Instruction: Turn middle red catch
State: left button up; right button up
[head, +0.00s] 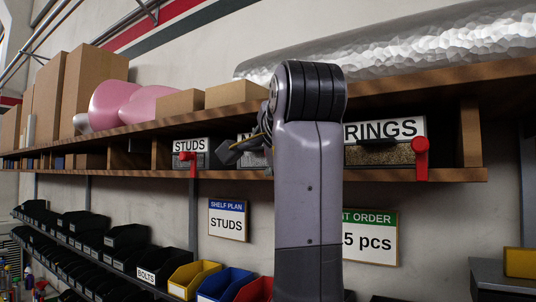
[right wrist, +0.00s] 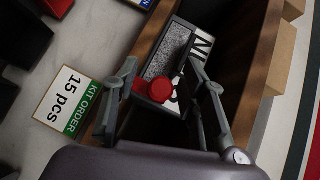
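The middle red catch (right wrist: 162,90) shows in the right wrist view, on the front of a drawer marked with a large N (right wrist: 200,47). My right gripper (right wrist: 163,72) is open, with one finger on each side of the catch; I cannot tell if either finger touches it. In the head view, my right gripper (head: 232,154) is partly hidden by my own arm, which also hides the middle catch. A left red catch (head: 188,161) is by the STUDS drawer (head: 190,146). A right red catch (head: 420,160) is by the drawer ending in RINGS (head: 383,131). My left gripper is out of view.
The wooden shelf (head: 460,175) holds the drawers. Below hang a SHELF PLAN sign (head: 228,220) and a kit order sign (head: 370,237). Several bins (head: 188,280) line the lower rows.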

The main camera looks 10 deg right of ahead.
jog(key=shift+s+r, duration=0.15)
jog(key=shift+s, duration=0.1)
jog(key=s+r, duration=0.1)
jog(key=s, duration=0.6)
jog(key=shift+w+r, duration=0.1)
jog(key=shift+a, duration=0.1)
